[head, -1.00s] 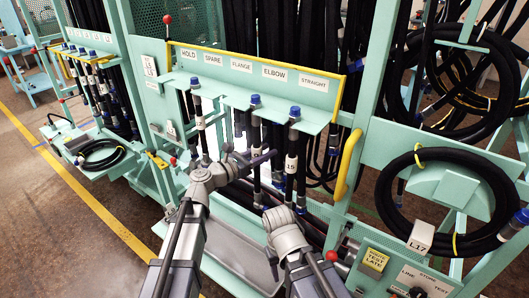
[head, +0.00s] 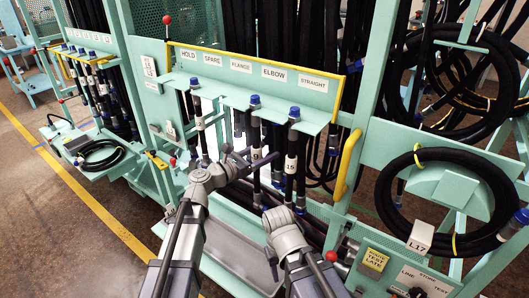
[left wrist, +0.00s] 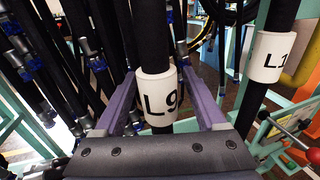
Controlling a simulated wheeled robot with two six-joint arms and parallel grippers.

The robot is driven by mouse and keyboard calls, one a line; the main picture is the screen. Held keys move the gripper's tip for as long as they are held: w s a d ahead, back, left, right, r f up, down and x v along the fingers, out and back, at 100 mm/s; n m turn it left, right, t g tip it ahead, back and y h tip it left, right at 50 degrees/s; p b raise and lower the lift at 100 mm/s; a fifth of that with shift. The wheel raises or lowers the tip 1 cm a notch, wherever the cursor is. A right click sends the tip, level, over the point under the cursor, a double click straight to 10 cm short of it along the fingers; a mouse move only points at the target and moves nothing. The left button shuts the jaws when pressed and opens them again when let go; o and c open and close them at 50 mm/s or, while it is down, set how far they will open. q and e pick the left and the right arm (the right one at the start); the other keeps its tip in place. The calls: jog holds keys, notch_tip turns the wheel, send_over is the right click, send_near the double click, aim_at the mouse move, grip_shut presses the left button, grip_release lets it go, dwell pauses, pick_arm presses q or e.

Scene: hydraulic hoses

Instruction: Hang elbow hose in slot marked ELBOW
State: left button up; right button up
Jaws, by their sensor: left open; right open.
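My left gripper (head: 252,160) is open around a black hose tagged L9. In the left wrist view, the white L9 tag (left wrist: 158,98) sits between the two purple fingers (left wrist: 160,108), with visible gaps beside it. The hose hangs from the teal slotted shelf (head: 225,92) by a blue-capped end (head: 254,99). The ELBOW label (head: 273,73) is on the board above; which slot this hose occupies is hard to tell. My right gripper (head: 281,213) is lower, below the hose tagged 15 (head: 291,165); its fingers are small and partly hidden, appearing open and empty.
Another blue-capped hose (head: 196,110) hangs at the shelf's left end. The hose tagged 15 hangs close right of L9. A yellow handle (head: 348,165) and a coiled hose tagged L17 (head: 470,165) are to the right. A grey tray (head: 240,262) lies below.

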aim_at(253, 158)
pick_arm(q)
jog(key=v, duration=0.7)
jog(key=shift+s+a, duration=0.25)
dwell(0.4)
